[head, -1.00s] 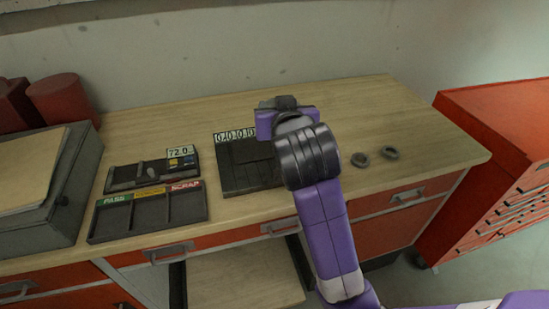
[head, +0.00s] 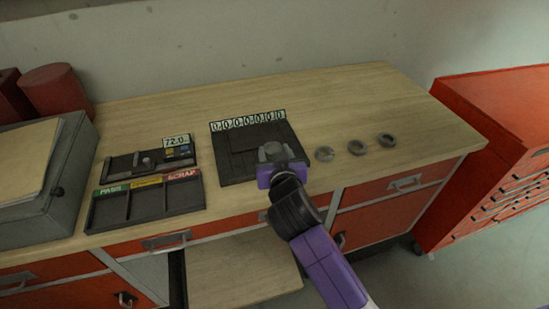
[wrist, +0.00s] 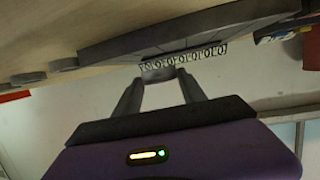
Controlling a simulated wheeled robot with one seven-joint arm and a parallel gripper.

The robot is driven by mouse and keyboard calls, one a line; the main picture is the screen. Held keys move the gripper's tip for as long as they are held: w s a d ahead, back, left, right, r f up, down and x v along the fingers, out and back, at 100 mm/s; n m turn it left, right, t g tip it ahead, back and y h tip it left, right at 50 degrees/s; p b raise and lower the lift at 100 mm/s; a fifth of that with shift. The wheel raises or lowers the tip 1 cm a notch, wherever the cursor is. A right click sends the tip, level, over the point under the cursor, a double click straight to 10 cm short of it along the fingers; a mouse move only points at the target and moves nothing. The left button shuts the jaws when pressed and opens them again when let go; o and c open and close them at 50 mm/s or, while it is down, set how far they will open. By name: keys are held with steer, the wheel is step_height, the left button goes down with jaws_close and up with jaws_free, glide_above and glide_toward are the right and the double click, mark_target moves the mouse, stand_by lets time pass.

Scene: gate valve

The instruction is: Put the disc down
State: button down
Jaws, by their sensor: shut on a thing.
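My gripper (head: 275,152) is at the front right of the dark board (head: 236,168) with the row of number plates (head: 248,121). In the wrist view my gripper (wrist: 159,88) is shut on a grey disc (wrist: 158,72), held on edge between the fingertips. The dark board (wrist: 205,32) lies beyond it there, and the number plates (wrist: 185,59) show past the disc. I cannot tell whether the disc touches the board. The gripper hides part of the board's right side in the head view.
Left are a sorting tray (head: 148,205) marked PASS and SCRAP and a gauge tray (head: 150,163) with a 72.0 card. A grey box (head: 40,185) stands far left. The bench behind is clear.

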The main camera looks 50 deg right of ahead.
steer(key=shift+f, duration=1.05)
steer(key=shift+f, duration=0.1)
steer(key=shift+f, duration=0.15)
steer(key=c, duration=0.7)
jaws_free()
steer(key=shift+o, duration=0.2)
